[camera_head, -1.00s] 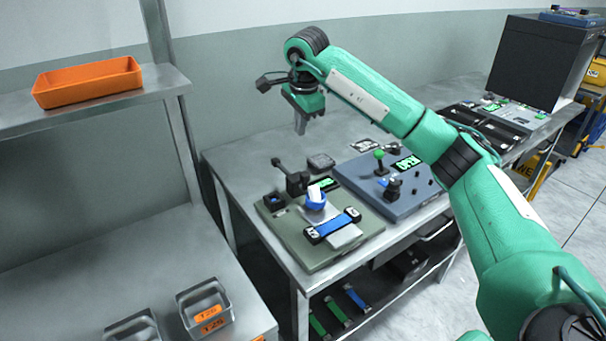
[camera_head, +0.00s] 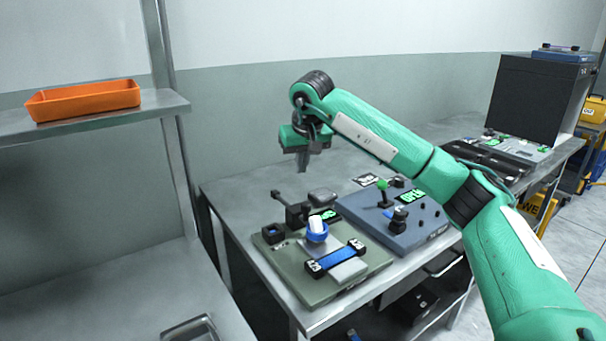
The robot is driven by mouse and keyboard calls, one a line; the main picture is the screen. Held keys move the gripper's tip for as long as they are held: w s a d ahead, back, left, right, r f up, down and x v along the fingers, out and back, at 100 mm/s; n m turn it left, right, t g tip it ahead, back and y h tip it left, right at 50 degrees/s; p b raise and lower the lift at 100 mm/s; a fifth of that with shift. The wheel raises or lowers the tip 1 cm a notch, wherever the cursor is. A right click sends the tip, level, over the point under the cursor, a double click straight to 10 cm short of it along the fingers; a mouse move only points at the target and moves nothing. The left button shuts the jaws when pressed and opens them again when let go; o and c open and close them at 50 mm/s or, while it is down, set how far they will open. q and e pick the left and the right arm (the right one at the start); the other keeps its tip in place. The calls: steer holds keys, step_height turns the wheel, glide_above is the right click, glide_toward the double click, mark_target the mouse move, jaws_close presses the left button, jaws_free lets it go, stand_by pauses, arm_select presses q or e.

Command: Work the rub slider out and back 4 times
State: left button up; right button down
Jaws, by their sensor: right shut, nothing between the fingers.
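A grey-green rubbing rig (camera_head: 292,285) lies on the metal table. A blue webbing strip (camera_head: 336,260) is held across its front between two black end clamps. Behind the strip, a white peg (camera_head: 317,226) stands in a blue ring-shaped holder (camera_head: 317,237). A black arm with an upright knob (camera_head: 290,210) is at the rig's back left; I cannot tell for certain which part is the rub slider. My right gripper (camera_head: 301,168) is shut and empty, fingers pointing down, above the back of the rig and apart from it. My left gripper is out of view.
A blue-grey panel (camera_head: 400,238) with a green-topped lever and a lit green display stands right of the rig. A small dark pad (camera_head: 322,196) lies behind the rig. An orange tray (camera_head: 82,100) sits on a shelf at left. A dark cabinet (camera_head: 540,100) stands far right.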

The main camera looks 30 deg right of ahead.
steer(key=x, duration=0.7)
steer(key=shift+f, duration=0.65)
steer(key=s, duration=0.3)
steer(key=shift+a+r, duration=0.1)
steer(key=shift+a, duration=0.15)
steer(key=shift+s+a, duration=0.1)
steer(key=shift+s, duration=0.15)
steer(key=shift+s, duration=0.1)
